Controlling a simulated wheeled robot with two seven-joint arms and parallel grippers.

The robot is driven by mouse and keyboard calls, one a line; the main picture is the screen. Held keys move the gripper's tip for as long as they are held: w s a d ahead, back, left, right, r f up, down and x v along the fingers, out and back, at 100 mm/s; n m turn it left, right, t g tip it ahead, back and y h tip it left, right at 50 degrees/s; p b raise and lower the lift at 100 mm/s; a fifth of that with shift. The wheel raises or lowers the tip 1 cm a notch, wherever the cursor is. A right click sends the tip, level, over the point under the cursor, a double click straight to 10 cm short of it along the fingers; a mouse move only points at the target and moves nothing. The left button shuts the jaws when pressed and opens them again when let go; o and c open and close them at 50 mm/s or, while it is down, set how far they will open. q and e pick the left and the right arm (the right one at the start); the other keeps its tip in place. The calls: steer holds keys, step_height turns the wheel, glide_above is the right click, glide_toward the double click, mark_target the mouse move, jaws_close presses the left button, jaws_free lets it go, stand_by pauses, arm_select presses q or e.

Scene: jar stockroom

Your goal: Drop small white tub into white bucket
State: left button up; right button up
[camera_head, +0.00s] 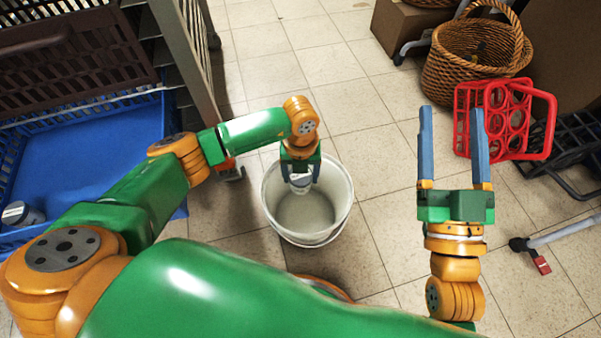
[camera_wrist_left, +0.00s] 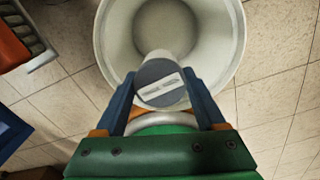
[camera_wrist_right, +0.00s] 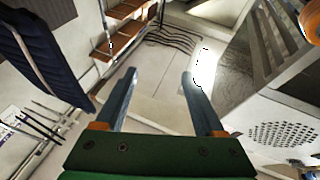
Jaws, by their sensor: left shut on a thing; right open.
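The white bucket (camera_head: 307,212) stands on the tiled floor in the middle of the head view. My left gripper (camera_head: 301,178) is above the bucket's opening, at its far side, pointing down. It is shut on the small white tub (camera_head: 301,184), which has a grey lid with a white label. In the left wrist view the tub (camera_wrist_left: 160,84) sits between the fingers, with the bucket (camera_wrist_left: 222,70) open behind it. My right gripper (camera_head: 452,145) is open and empty, to the right of the bucket and apart from it.
A blue crate (camera_head: 90,140) with a dark-lidded jar (camera_head: 22,214) is at the left, beside a metal rack (camera_head: 190,60). A wicker basket (camera_head: 470,60), a red bottle carrier (camera_head: 505,120) and a black rack (camera_head: 570,150) stand at the right. Floor between bucket and basket is clear.

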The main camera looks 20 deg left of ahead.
arm_select(q)
steer(key=o, duration=1.6)
steer(key=shift+c, duration=0.2)
step_height(320, 180, up, 2)
steer(key=shift+r+p, duration=0.1)
steer(key=shift+p, duration=0.5)
steer(key=shift+r+p, duration=0.45)
steer(key=shift+r, duration=0.35)
step_height(320, 180, up, 3)
steer(key=shift+r+p, duration=0.1)
steer(key=shift+p, duration=0.6)
arm_select(e)
steer(key=s+d+f+g+h, duration=0.2)
steer(key=f+g, duration=0.4)
steer(key=f, duration=0.4)
steer(key=s+d+f+m+g+h, duration=0.1)
steer(key=s+d+f+g+h, duration=0.1)
steer(key=s+f+g, duration=0.2)
step_height(320, 180, down, 7)
steer(key=g, duration=0.3)
steer(key=shift+f, duration=0.15)
